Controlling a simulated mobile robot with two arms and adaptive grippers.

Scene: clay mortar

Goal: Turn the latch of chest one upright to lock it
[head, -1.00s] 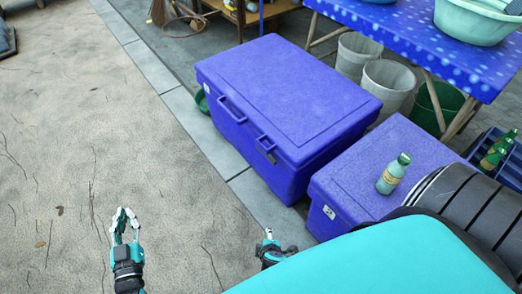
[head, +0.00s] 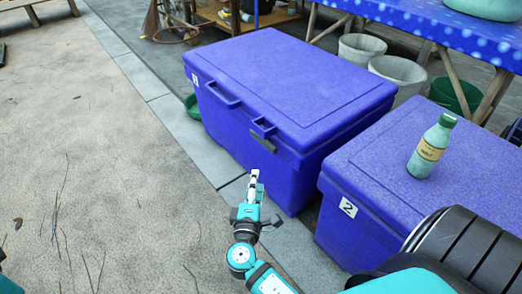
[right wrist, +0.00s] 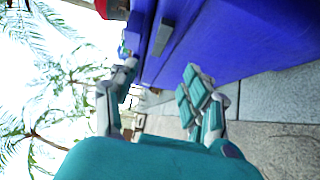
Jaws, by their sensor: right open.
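Chest one (head: 290,85) is a large blue chest with a "1" label and a closed lid. Its latch (head: 263,142) is a small grey bar on the front face, below a blue lid catch, and it looks slanted sideways. The right wrist view also shows the latch (right wrist: 163,37) near the top. My right gripper (head: 254,177) is in front of chest one, below the latch and apart from it. In the right wrist view its fingers (right wrist: 160,86) are spread with nothing between them. My left gripper is out of view; only a teal bit of my left arm shows at the lower left edge.
Chest two (head: 345,178), blue with a "2" label, stands close on the right and carries a green bottle (head: 430,147). Buckets (head: 402,78) stand under a blue-covered table (head: 420,32) behind. The ground in front and left is open.

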